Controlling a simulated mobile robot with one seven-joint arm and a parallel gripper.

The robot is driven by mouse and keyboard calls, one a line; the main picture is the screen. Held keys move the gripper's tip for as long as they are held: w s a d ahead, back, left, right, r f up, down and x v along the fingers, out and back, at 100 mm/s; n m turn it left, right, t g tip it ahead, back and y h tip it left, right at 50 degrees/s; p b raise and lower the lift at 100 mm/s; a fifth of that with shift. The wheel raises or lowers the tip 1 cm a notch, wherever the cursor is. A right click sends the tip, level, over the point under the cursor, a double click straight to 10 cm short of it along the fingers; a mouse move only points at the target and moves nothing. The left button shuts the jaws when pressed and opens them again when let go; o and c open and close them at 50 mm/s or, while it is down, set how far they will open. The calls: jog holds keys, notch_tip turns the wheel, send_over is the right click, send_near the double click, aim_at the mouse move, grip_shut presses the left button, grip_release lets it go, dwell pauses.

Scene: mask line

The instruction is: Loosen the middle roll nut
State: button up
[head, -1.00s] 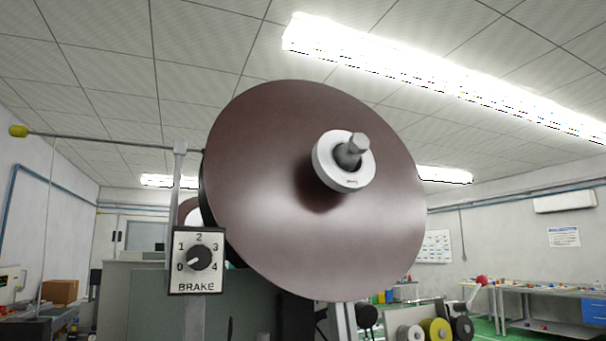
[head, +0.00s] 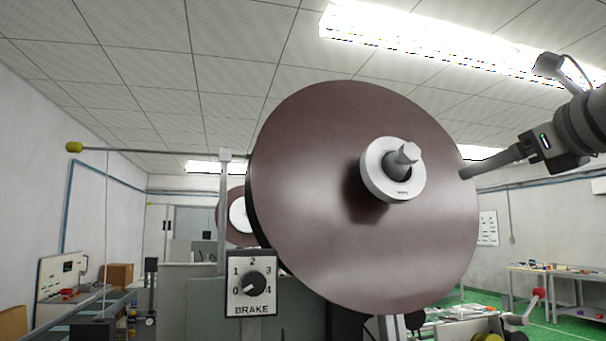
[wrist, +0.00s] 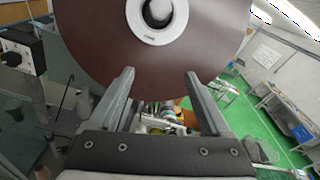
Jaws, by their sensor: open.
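A large brown disc (head: 320,240) faces me in the head view. At its centre is a white collar (head: 371,176) around a grey hex-ended piece (head: 405,157). Which part is the roll nut, and whether this is the middle roll, I cannot tell for sure. My gripper (head: 465,173) reaches in from the right, its tips near the disc's right edge, apart from the hex piece. In the wrist view my gripper (wrist: 158,75) is open and empty; the white collar (wrist: 137,28) and dark hub (wrist: 158,12) lie ahead, beyond the fingertips, at the top.
A second, smaller roll (head: 238,215) shows behind. A thin rod with a yellow knob (head: 74,147) extends left. Workbenches (head: 555,290) stand at the far right.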

notch_tip(320, 180, up, 6)
jog(key=s+a+m+t+y, duration=0.1)
jog(key=s+a+m, duration=0.1)
jog(key=p, duration=0.3)
send_near(413, 151)
jog(key=x, duration=0.9)
jog(key=shift+w+a, duration=0.1)
jog(key=shift+w, duration=0.1)
grip_shut()
